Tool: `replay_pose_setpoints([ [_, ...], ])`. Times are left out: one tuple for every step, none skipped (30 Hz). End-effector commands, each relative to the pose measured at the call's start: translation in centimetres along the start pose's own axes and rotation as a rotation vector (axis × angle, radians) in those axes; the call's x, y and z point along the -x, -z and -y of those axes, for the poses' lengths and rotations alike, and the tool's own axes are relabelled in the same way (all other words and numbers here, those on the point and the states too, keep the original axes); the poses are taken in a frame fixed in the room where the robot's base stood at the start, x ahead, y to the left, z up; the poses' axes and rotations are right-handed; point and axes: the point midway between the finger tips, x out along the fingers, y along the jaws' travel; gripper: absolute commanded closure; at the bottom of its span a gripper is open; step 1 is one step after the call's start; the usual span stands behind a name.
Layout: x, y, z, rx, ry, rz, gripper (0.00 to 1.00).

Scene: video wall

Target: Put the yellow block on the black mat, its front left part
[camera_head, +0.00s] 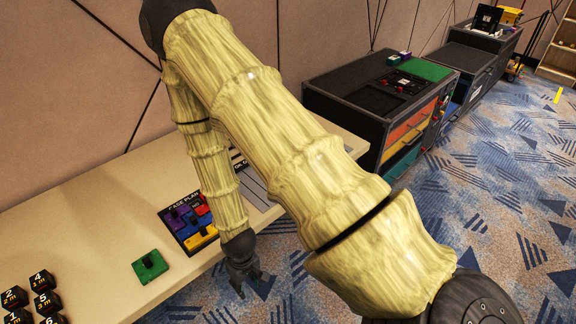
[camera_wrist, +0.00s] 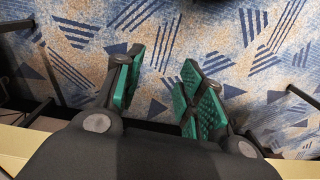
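A yellow block (camera_head: 201,238) lies on the lower part of a dark board marked "CASE PLAN" on the beige table, with purple, red and blue blocks above it. A black mat-like area (camera_head: 374,98) shows on top of the near dark cabinet; I cannot tell for sure that it is the mat, and my arm hides part of the cabinet's front left. My gripper (camera_head: 252,285) hangs at the table's front edge, right of and below the yellow block, apart from it. In the wrist view its green finger pads (camera_wrist: 161,70) stand apart with only carpet between them.
A green block (camera_head: 150,266) sits on the table (camera_head: 95,220) left of the board. Several black numbered pieces (camera_head: 42,282) stand at far left. The cabinet also bears a green mat (camera_head: 424,69) and small blocks. My arm crosses the middle of the head view. Carpet lies open at right.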

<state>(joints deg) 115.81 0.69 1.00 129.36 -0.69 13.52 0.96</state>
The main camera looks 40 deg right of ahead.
Motion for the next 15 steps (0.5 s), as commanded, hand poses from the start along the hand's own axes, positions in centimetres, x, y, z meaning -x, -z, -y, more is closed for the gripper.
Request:
replay_pose_setpoints([
  [-1.3,-2.6,-0.3,-0.005,-0.001,0.011,0.61],
  [-1.9,-3.9,-0.4,-0.008,-0.001,0.011,0.61],
  [-2.6,-5.6,-0.6,-0.011,-0.002,0.011,0.61],
  [-3.1,-6.9,-0.7,-0.014,-0.003,0.011,0.61],
  [-3.5,-8.1,-0.8,-0.016,-0.004,0.010,0.61],
  [-4.0,-9.6,-1.0,-0.019,-0.005,0.010,0.61],
  [-4.3,-10.7,-1.1,-0.021,-0.006,0.010,0.61],
  [-4.5,-11.8,-1.2,-0.023,-0.008,0.009,0.61],
  [-4.7,-12.9,-1.4,-0.025,-0.009,0.008,0.61],
  [-4.9,-13.8,-1.4,-0.026,-0.010,0.007,0.61],
  [-5.0,-14.5,-1.5,-0.027,-0.012,0.006,0.61],
  [-5.1,-15.2,-1.6,-0.028,-0.013,0.004,0.61],
  [-5.1,-15.8,-1.6,-0.029,-0.014,0.004,0.61],
  [-5.1,-16.2,-1.7,-0.030,-0.015,0.003,0.61],
  [-5.2,-16.6,-1.7,-0.030,-0.015,0.002,0.61],
])
